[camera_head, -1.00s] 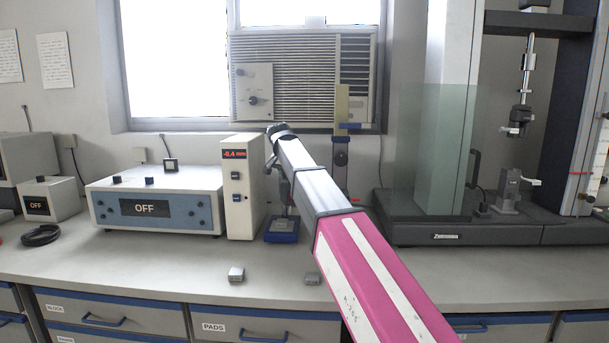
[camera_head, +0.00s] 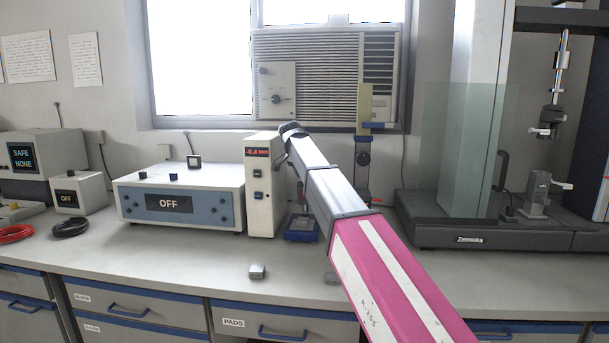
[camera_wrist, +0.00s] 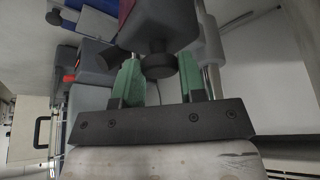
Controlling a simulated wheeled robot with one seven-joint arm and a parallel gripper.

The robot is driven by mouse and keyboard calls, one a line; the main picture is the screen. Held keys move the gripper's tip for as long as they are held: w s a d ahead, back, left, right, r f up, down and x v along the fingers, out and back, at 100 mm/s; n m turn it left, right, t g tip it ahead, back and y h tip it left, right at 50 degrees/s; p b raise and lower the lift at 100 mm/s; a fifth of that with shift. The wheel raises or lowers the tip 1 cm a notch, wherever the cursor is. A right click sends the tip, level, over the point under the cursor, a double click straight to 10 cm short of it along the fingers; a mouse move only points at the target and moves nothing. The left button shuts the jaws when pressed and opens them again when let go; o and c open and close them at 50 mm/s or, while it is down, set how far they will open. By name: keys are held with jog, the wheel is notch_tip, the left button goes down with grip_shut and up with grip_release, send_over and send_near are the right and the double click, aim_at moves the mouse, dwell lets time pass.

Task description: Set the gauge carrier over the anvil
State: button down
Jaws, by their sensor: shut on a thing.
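In the wrist view my gripper (camera_wrist: 160,82) has its two green fingers either side of a dark grey block with a round knob (camera_wrist: 158,66), held between them. This block is probably the gauge carrier. A steel post (camera_wrist: 208,50) stands close beside it. In the head view my gripper is mostly hidden behind my arm, near the gauge stand with a blue base (camera_head: 300,228). The anvil and the carrier cannot be made out there. The beige readout box (camera_head: 262,200) beside the stand shows a red reading, apparently -0.4 mm.
A blue-fronted unit (camera_head: 180,205) reading OFF stands left of the readout box. A tall blue-trimmed stand (camera_head: 362,165) is behind my arm. A glass screen (camera_head: 470,150) and test machine (camera_head: 470,238) stand right.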

jog(key=c, duration=0.7)
grip_release()
jog(key=v, duration=1)
jog(key=shift+s+a+r, duration=0.1)
jog(key=shift+a+r, duration=0.05)
jog(key=shift+r, duration=0.2)
